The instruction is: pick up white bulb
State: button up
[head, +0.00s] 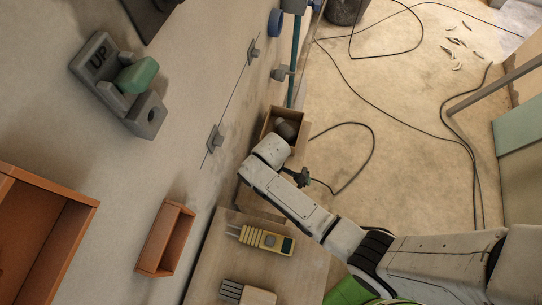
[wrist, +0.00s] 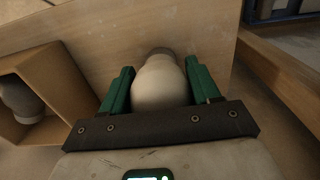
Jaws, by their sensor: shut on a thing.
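The white bulb (wrist: 162,84) is between the two green fingers of my gripper (wrist: 158,68) in the wrist view. Its rounded, pale end is towards the camera and its darker grey base points away. The fingers are shut on its sides. Behind the bulb is a plain light-brown surface; I cannot tell whether the bulb touches it. In the head view my arm reaches across the middle towards the wall, and I cannot make out the bulb there.
A cardboard box (wrist: 62,82) with a grey rounded object (wrist: 20,98) inside stands left of my gripper. In the head view, a yellow meter (head: 266,240) lies on a wooden table (head: 205,262). An orange wall shelf (head: 166,238) is at the left. Cables cross the floor.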

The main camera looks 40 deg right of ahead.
jog(key=shift+r, duration=0.55)
jog(key=s+d+r, duration=0.4)
jog(key=s+r, duration=0.8)
jog(key=s, duration=0.1)
jog(key=shift+s+d, duration=0.15)
jog(key=shift+f, duration=0.1)
